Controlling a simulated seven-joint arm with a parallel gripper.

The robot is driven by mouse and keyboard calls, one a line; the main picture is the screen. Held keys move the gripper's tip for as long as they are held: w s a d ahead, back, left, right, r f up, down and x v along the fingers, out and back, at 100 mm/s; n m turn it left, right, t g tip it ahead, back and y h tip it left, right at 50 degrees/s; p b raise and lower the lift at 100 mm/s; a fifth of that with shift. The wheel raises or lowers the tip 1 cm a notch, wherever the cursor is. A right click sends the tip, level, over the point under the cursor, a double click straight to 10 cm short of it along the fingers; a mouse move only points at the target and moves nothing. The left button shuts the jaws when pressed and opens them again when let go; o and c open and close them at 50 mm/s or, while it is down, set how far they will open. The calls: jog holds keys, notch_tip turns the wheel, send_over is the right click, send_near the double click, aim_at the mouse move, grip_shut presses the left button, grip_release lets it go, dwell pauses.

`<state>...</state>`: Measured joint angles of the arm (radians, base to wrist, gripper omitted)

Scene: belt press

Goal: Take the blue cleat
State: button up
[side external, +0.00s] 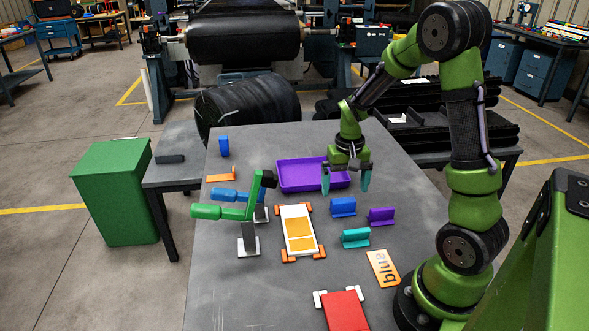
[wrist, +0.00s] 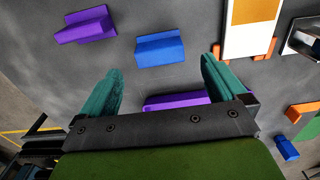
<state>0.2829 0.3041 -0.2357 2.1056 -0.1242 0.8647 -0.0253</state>
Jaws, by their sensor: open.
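The blue cleat (side external: 343,206) lies on the grey table, between the purple tray (side external: 285,188) and a teal cleat (side external: 355,238). It also shows whole in the wrist view (wrist: 160,48), beyond the fingertips. My gripper (side external: 346,181) is open and empty, pointing down above the table at the tray's right end, behind the blue cleat. Its two teal fingers show in the wrist view (wrist: 160,78), apart from the cleat. An orange card (side external: 383,268) with the word "blue" lies nearer the front.
A purple cleat (side external: 381,215) lies right of the blue one. A white-and-orange panel (side external: 299,232) lies to the left, near toggle clamps with green (side external: 206,212) and blue handles. Another blue block (side external: 224,146) stands at the back left. A red plate (side external: 344,311) is in front.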

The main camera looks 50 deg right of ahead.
aim_at(344, 200)
notch_tip(344, 200, down, 6)
jog(key=shift+r, duration=0.1)
dwell(0.4)
jog(key=c, duration=1.1)
jog(key=shift+r, duration=5.1)
